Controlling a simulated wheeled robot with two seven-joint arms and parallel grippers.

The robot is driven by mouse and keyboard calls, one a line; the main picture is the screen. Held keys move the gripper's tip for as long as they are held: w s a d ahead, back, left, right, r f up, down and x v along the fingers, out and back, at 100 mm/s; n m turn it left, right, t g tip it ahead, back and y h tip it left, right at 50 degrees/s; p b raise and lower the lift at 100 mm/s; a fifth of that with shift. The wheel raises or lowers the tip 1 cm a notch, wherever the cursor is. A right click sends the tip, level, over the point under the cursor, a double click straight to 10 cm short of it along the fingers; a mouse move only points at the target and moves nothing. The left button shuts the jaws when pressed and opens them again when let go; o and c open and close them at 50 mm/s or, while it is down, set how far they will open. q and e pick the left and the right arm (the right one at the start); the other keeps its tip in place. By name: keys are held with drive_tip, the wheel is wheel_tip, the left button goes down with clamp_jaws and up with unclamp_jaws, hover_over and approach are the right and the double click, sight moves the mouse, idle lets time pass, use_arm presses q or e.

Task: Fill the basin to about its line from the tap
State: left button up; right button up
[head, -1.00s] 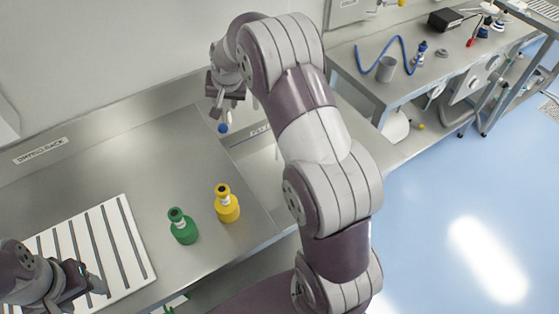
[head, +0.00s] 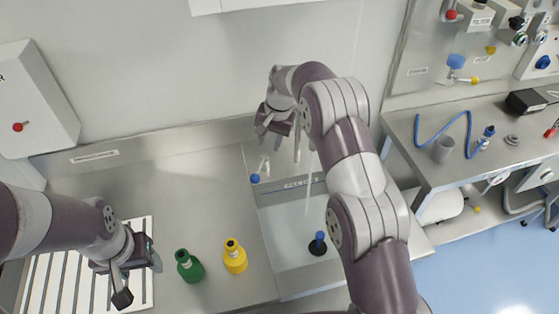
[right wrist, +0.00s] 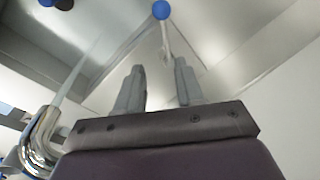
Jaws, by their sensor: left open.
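The steel basin (head: 275,271) is sunk into the counter. A lettered label (head: 300,184) and a dark line run along its back wall. A blue-topped plug with a black base (head: 318,243) stands on its floor; I cannot tell the water level. The chrome tap spout (right wrist: 38,140) is left of my right gripper, and a thin stream (head: 308,180) falls into the basin. A blue-knobbed lever (head: 255,178) also shows in the right wrist view (right wrist: 160,12), beyond my right gripper (right wrist: 160,70), which is open and empty. My left gripper (head: 138,282) is open over the rack.
A green bottle (head: 189,266) and a yellow bottle (head: 235,257) stand on the counter left of the basin. A white slatted rack (head: 60,280) lies at the left. A wall box with a red button (head: 35,100) hangs at the left. A second bench (head: 480,160) stands at the right.

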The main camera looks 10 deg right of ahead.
sight(259, 170)
drive_tip(key=p+x, duration=0.1)
drive_tip(key=x, duration=0.3)
drive_tip(key=a+p+x, duration=0.1)
drive_tip(key=p+x, duration=0.1)
drive_tip(key=x, duration=0.2)
drive_tip(key=a+p+x, duration=0.1)
drive_tip(key=x, duration=0.3)
drive_tip(key=shift+s, duration=0.15)
use_arm(q)
drive_tip(key=r, duration=0.1)
drive_tip(key=a+r, duration=0.1)
drive_tip(key=r, duration=0.1)
drive_tip(key=a+r, duration=0.1)
drive_tip(key=shift+r, duration=0.25)
use_arm(e)
drive_tip(key=shift+d, duration=0.15)
drive_tip(key=shift+d+f, duration=0.1)
drive_tip(key=c, duration=0.3)
drive_tip(key=shift+d, duration=0.1)
clamp_jaws()
use_arm(q)
drive_tip(key=shift+d, duration=0.1)
drive_tip(key=shift+w, duration=0.1)
